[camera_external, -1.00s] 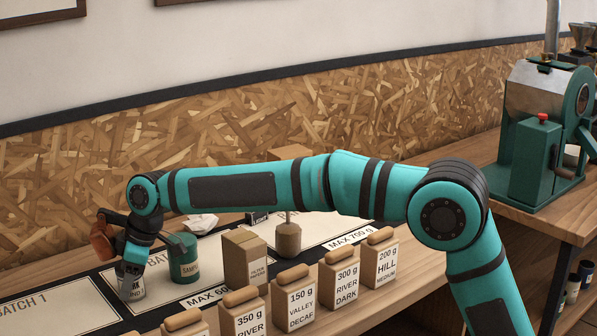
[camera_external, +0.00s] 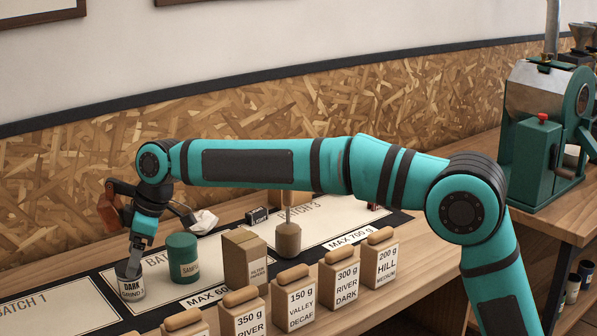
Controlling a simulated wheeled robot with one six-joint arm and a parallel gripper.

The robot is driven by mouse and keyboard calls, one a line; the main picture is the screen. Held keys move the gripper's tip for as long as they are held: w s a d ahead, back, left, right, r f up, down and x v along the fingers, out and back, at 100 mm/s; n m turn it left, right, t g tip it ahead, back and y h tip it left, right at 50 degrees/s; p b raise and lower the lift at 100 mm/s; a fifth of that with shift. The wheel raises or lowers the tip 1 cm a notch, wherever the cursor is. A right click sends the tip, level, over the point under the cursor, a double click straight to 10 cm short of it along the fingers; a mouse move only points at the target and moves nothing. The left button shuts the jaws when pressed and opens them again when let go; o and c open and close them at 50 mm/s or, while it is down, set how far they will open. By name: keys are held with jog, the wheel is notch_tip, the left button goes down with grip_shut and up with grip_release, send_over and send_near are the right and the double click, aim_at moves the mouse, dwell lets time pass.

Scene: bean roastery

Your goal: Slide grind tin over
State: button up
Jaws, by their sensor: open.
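The grind tin (camera_external: 131,289) is a small dark tin with a white label reading DARK GRIND. It stands upright at the left end of the middle batch card (camera_external: 160,285), in front of the green sample tin and to its left. My gripper (camera_external: 135,268) points down over the grind tin and is open. Its fingertips overlap the tin's top rim in the picture; whether they touch it I cannot tell. The far side of the tin is hidden.
The green sample tin (camera_external: 183,258) and a filter papers box (camera_external: 246,258) stand close to the right. Several labelled bean bags (camera_external: 301,300) line the front edge. The Batch 1 card (camera_external: 50,308) at left is bare. A wooden-handled tamper-like object (camera_external: 288,238) stands farther right.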

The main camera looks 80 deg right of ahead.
jog(key=v, duration=1)
jog(key=shift+r, duration=0.3)
jog(key=shift+s, duration=0.15)
jog(key=s+a+r+m+t+h, duration=0.1)
jog(key=s+a+r+t, duration=0.1)
jog(key=s+a+r, duration=0.45)
jog(key=s+a+r+t, duration=0.1)
jog(key=s+a+t, duration=0.15)
jog(key=s, duration=0.65)
jog(key=s+a+r+m+t+h, duration=0.1)
jog(key=s+a+r+t, duration=0.15)
jog(key=s+a, duration=0.4)
jog(key=s+a+f+t, duration=0.2)
jog(key=s+a+t, duration=0.1)
jog(key=s, duration=1)
jog(key=s+a+f+m+t, duration=0.1)
jog(key=s+a+f+t, duration=0.1)
jog(key=s, duration=1.1)
jog(key=shift+s+a+t+y, duration=0.35)
jog(key=shift+a+t, duration=0.15)
jog(key=shift+a, duration=0.55)
